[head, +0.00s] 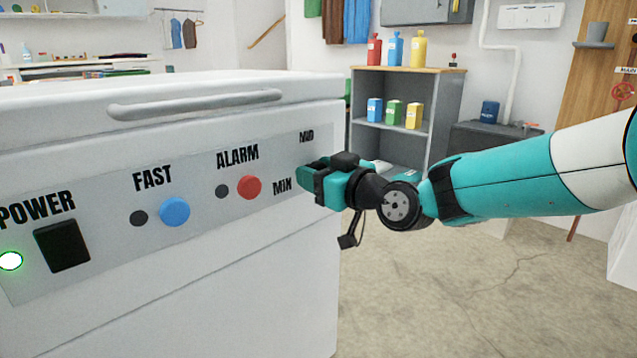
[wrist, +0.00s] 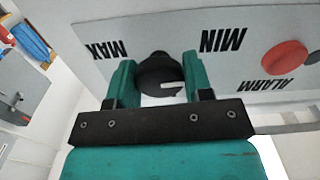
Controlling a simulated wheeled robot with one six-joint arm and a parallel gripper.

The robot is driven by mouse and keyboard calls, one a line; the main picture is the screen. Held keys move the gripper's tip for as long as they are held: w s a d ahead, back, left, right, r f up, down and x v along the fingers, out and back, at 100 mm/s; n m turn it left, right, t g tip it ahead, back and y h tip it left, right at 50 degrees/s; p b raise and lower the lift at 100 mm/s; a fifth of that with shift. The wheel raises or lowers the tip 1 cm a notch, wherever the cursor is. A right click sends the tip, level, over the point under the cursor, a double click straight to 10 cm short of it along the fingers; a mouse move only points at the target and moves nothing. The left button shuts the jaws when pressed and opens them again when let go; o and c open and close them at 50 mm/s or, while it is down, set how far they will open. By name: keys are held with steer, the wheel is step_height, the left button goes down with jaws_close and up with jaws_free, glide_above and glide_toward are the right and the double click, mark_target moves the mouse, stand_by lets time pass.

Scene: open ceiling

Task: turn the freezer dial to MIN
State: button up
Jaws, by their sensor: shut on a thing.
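The freezer dial (wrist: 158,72) is a round black knob with a short white mark on its face, seen in the wrist view between my fingers. The mark lies nearly level, on the face's right side toward the right finger. The MIN label (wrist: 223,40) is up and right of the dial; the MAX label (wrist: 108,49) is up and left. My gripper (wrist: 158,80) is shut on the dial, with a green finger on either side. In the head view my gripper (head: 307,182) is against the freezer panel (head: 110,245) and hides the dial; MIN and MID show beside it.
The panel also carries a red ALARM button (head: 249,187), a blue FAST button (head: 175,211) and a black POWER switch (head: 62,245). A handle (head: 195,104) juts out above the panel.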

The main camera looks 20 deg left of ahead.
steer(key=shift+f+n+b, duration=0.1)
steer(key=shift+n+b, duration=0.2)
steer(key=shift+n, duration=0.3)
steer(key=o, duration=0.9)
steer(key=p+v, duration=0.1)
steer(key=v, duration=1.6)
steer(key=shift+s+d+p, duration=0.1)
steer(key=shift+d+p, duration=0.1)
steer(key=shift+p, duration=0.2)
steer(key=s+d+r+m+g+h+p, duration=0.4)
steer(key=s+d+h+p, duration=0.2)
steer(key=s+d, duration=0.5)
steer(key=s+d+r+m+g+h+p, duration=0.3)
steer(key=s+d+r+m+h+p, duration=0.25)
steer(key=s+d, duration=0.5)
steer(key=shift+n+h, duration=0.45)
steer(key=r+p, duration=2.4)
steer(key=p, duration=0.1)
steer(key=r+p, duration=1.2)
steer(key=p, duration=0.1)
steer(key=shift+w, duration=0.3)
